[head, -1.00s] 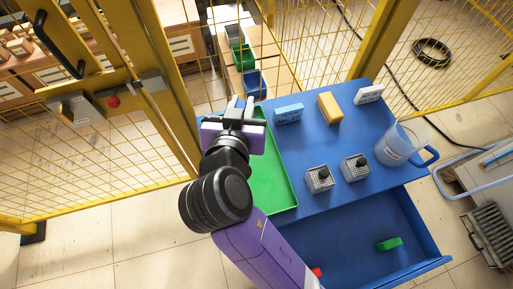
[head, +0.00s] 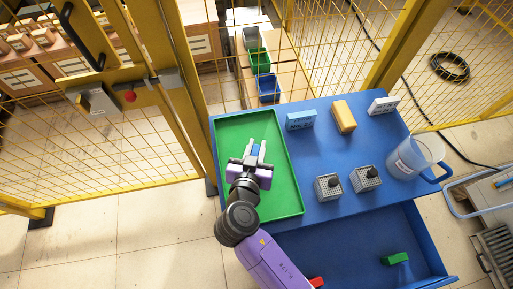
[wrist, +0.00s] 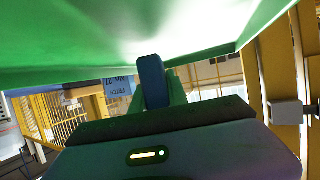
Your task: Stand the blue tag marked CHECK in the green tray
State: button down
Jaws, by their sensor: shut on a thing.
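My gripper (head: 256,148) is over the green tray (head: 289,180) and shut on a blue tag (head: 255,151), which shows between its fingers. In the wrist view the held tag (wrist: 152,80) appears dark blue and narrow, in front of the green tray (wrist: 60,45). Its lettering is not readable, so I cannot tell whether it says CHECK. I cannot tell whether it touches the tray floor. Another blue tag (head: 300,120) stands on the blue tabletop, just right of the tray; its marking is too small to read.
On the blue table (head: 325,150) are a yellow block (head: 344,117), a white tag (head: 383,105), two grey gridded blocks (head: 328,187) (head: 366,179) and a clear jug (head: 416,155). An open drawer (head: 350,248) holds a green block (head: 396,259). Yellow fencing (head: 190,120) stands behind.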

jog(key=shift+f, duration=0.65)
jog(key=shift+f, duration=0.15)
jog(key=c, duration=1.3)
grip_release()
jog(key=shift+r, duration=0.3)
jog(key=b+v, duration=0.1)
jog(key=v, duration=1.1)
jog(key=shift+f, duration=0.1)
